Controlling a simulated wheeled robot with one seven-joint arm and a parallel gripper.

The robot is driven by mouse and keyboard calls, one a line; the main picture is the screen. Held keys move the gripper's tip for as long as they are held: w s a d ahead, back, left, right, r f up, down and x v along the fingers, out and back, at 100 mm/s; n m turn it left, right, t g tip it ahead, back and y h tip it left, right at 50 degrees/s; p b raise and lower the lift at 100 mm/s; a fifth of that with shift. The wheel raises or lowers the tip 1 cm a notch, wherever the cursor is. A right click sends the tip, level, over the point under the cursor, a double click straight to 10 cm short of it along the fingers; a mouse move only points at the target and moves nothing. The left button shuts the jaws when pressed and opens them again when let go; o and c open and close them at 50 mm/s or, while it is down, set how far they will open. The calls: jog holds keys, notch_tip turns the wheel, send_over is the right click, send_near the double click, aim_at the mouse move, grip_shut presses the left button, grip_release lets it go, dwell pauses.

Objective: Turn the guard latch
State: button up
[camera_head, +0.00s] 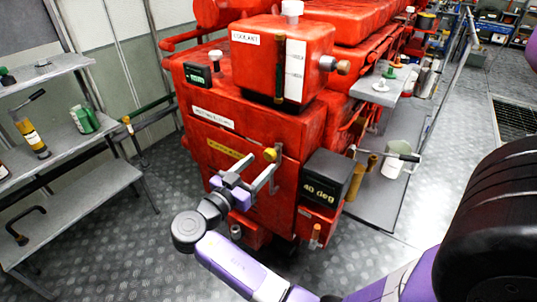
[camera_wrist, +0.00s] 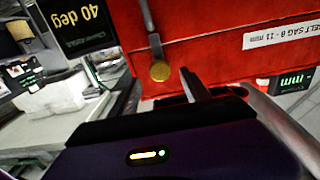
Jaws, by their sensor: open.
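I cannot tell whether any finger touches the latch.
A black box reading "40 deg" (camera_head: 323,183) juts out right of the latch. The red coolant tank (camera_head: 283,60) stands above. A grey shelf (camera_head: 60,130) with a green can (camera_head: 84,119) is at left. A white bucket (camera_head: 392,163) stands at right. The floor in front is clear.

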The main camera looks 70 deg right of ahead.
aim_at(268, 157)
jog(key=shift+p+x, duration=0.6)
jog(key=shift+x, duration=2.15)
grip_shut()
